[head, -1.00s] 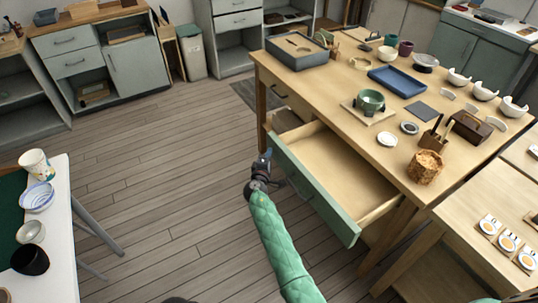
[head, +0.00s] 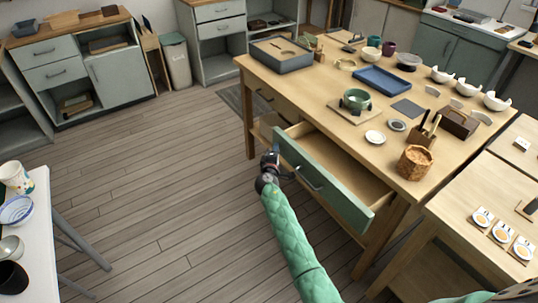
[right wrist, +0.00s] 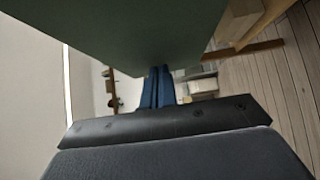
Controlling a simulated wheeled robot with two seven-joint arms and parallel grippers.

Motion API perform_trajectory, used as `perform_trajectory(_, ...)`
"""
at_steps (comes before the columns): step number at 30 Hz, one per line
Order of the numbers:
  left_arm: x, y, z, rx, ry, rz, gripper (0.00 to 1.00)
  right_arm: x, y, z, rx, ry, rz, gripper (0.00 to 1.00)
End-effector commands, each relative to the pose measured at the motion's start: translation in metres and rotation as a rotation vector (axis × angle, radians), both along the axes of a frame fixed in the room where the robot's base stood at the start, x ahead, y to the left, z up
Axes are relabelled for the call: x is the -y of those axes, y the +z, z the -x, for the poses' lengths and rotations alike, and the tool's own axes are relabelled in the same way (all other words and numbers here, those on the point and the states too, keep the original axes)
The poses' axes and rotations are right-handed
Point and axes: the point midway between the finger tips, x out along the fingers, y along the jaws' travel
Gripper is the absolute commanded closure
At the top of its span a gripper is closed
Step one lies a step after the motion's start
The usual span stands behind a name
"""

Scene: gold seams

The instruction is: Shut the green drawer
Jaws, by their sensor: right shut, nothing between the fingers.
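The green drawer (head: 325,185) is partly open under the right end of the wooden worktable (head: 335,115). Its light wood inside shows behind the green front, and a dark bar handle (head: 309,180) is on that front. My right gripper (head: 271,158) is shut and empty, at the left end of the drawer front on its outer side. In the right wrist view, the blue fingers (right wrist: 160,88) are together beside a large green panel (right wrist: 130,35). Whether they touch it is hard to tell. My left gripper is not in view.
A white table (head: 35,235) with bowls stands at the left. The wooden floor (head: 170,180) between is clear.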

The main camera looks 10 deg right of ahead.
Motion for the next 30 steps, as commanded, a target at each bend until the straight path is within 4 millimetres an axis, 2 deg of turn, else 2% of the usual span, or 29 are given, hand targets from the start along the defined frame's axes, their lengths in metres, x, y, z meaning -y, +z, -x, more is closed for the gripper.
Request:
perform_trajectory(5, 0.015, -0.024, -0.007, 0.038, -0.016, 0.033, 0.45, 0.038, -0.003, -0.013, 0.003, -0.004, 0.003, 1.00)
perform_trajectory(9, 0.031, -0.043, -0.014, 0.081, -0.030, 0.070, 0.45, 0.078, -0.003, -0.028, 0.003, -0.004, 0.003, 1.00)
perform_trajectory(16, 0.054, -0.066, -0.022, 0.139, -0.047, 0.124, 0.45, 0.132, -0.002, -0.048, 0.001, -0.003, 0.002, 1.00)
perform_trajectory(22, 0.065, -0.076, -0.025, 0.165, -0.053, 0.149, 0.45, 0.158, 0.000, -0.057, 0.002, -0.002, 0.001, 1.00)
perform_trajectory(30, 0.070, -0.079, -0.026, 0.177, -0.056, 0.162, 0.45, 0.170, 0.001, -0.062, 0.001, -0.003, 0.000, 1.00)
